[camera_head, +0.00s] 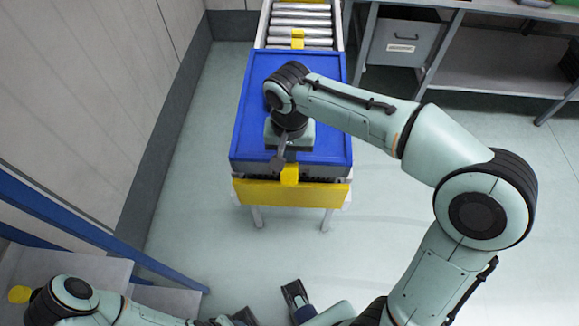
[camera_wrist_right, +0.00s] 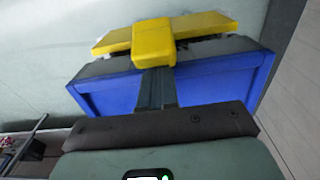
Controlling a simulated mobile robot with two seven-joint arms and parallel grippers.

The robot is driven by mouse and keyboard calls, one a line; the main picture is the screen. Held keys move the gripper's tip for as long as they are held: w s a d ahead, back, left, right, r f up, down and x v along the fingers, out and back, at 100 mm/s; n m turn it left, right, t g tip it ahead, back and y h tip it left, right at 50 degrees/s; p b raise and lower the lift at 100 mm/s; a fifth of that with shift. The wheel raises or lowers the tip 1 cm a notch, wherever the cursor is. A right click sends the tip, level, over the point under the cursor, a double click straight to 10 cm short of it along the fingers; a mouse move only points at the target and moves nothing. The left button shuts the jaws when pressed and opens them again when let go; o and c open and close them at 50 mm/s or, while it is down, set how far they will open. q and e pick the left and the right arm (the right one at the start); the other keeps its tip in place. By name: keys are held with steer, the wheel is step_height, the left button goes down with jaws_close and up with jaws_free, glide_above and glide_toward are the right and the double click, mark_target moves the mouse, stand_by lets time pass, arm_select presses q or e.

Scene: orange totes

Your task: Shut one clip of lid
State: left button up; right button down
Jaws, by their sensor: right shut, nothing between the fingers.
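A blue lid (camera_head: 327,100) lies flat on a tote on a stand. A yellow clip (camera_head: 289,174) sits at the middle of its near edge; it also shows in the right wrist view (camera_wrist_right: 153,42). I cannot tell whether it is latched. Another yellow clip (camera_head: 297,38) is at the far edge. My right gripper (camera_head: 277,163) points down over the lid's near end, just left of the near clip. In the right wrist view its fingers (camera_wrist_right: 156,90) are together and empty, with tips at the clip; contact is unclear.
A yellow bar (camera_head: 250,193) runs across the stand's near end. A roller conveyor (camera_head: 302,17) continues behind the tote. A workbench with a grey drawer (camera_head: 404,43) stands at the back right. A wall and blue rail (camera_head: 100,240) are on the left. Floor right of the stand is clear.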

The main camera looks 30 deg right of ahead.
mark_target(289, 166)
steer(key=shift+s+a, duration=0.35)
steer(key=shift+s, duration=0.2)
steer(key=shift+f, duration=0.15)
steer(key=shift+s+a+f+b, duration=0.2)
steer(key=shift+s+b, duration=0.1)
steer(key=shift+b, duration=0.15)
steer(key=shift+f, duration=0.1)
steer(key=shift+s+a+f+b, duration=0.1)
steer(key=shift+s+f+b, duration=0.15)
steer(key=shift+f+b, duration=0.05)
steer(key=shift+f, duration=0.15)
stand_by(0.4)
steer(key=shift+s+f, duration=0.1)
steer(key=shift+f, duration=0.15)
steer(key=shift+b, duration=0.3)
